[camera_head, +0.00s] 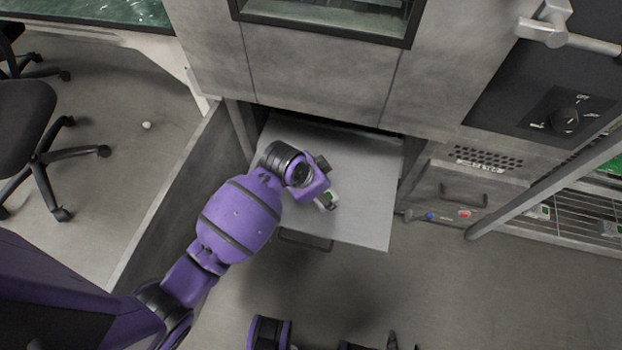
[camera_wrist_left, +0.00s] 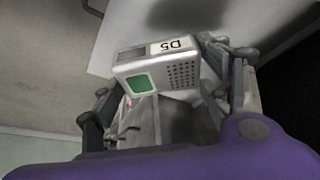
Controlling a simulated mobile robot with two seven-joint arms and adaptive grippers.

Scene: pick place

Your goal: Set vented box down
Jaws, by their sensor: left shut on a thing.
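The vented box is a small light-grey box with a green square, a grid of vent holes and an upside-down "D5" label. It shows clearly in the left wrist view (camera_wrist_left: 160,52), and only a small part shows in the head view (camera_head: 328,202). My left gripper (camera_head: 323,195) is shut on the box, with one finger on each side of it in the left wrist view (camera_wrist_left: 165,85). The gripper and box are over the pulled-out grey shelf (camera_head: 362,205). I cannot tell whether the box touches the shelf. Parts of my right arm (camera_head: 268,333) show at the bottom edge; its gripper's state is unclear.
The shelf sticks out of a grey cabinet (camera_head: 320,75), with a side panel (camera_head: 185,180) on its left. A drawer (camera_head: 465,190) and a slanted metal bar (camera_head: 545,190) are at the right. Most of the shelf is bare.

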